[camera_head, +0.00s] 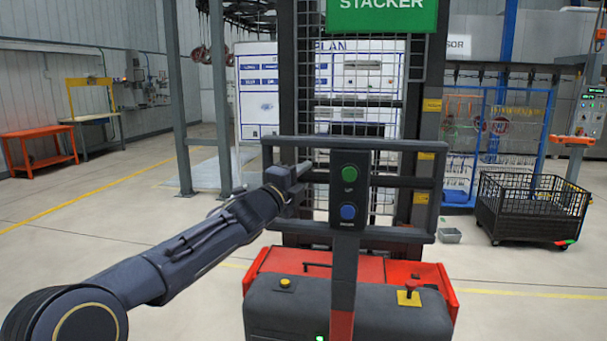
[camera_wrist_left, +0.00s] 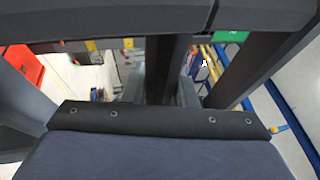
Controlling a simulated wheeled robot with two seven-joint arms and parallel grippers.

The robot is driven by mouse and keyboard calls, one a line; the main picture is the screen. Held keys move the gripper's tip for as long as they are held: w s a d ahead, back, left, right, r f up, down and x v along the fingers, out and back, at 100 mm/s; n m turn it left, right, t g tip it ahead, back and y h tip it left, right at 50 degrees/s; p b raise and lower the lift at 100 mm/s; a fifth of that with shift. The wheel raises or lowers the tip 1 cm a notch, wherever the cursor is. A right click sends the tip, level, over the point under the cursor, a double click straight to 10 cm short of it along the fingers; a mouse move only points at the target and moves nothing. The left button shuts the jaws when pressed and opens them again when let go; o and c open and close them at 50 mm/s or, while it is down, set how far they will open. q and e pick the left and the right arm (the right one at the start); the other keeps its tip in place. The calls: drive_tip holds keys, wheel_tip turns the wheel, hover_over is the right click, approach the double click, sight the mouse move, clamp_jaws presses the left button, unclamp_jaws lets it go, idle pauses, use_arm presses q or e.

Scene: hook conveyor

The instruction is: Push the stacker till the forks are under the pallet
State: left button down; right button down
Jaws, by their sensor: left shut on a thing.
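The stacker stands straight ahead in the head view, with a red and dark grey body (camera_head: 300,304), a mesh mast and a green sign reading STACKER (camera_head: 382,15). Its dark handle frame (camera_head: 400,146) faces me and carries a green UP button (camera_head: 349,174) and a blue button (camera_head: 348,212). My left gripper (camera_head: 290,183) is shut on the left side of the handle frame; its fingertips are hard to make out. The left wrist view shows dark bars (camera_wrist_left: 120,22) close to the gripper. The forks and the pallet are hidden or not distinguishable. My right gripper is out of view.
A black wire crate (camera_head: 530,210) and a small grey bin (camera_head: 450,235) stand on the floor to the right. A grey post (camera_head: 180,95) rises left of the stacker. An orange bench (camera_head: 38,134) is far left. Open floor with yellow lines lies on the left.

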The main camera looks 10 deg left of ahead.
use_arm(q)
drive_tip(key=shift+w+d+f, duration=0.15)
drive_tip(key=shift+w+f, duration=0.1)
drive_tip(key=shift+f, duration=0.15)
drive_tip(key=shift+s+r, duration=0.1)
drive_tip(key=shift+r, duration=0.05)
drive_tip(key=c, duration=1.6)
unclamp_jaws()
drive_tip(key=shift+s, duration=0.1)
drive_tip(key=o, duration=0.4)
drive_tip(key=shift+s+r, duration=0.3)
drive_tip(key=shift+s, duration=0.05)
drive_tip(key=shift+o, duration=0.2)
drive_tip(key=shift+w, duration=0.15)
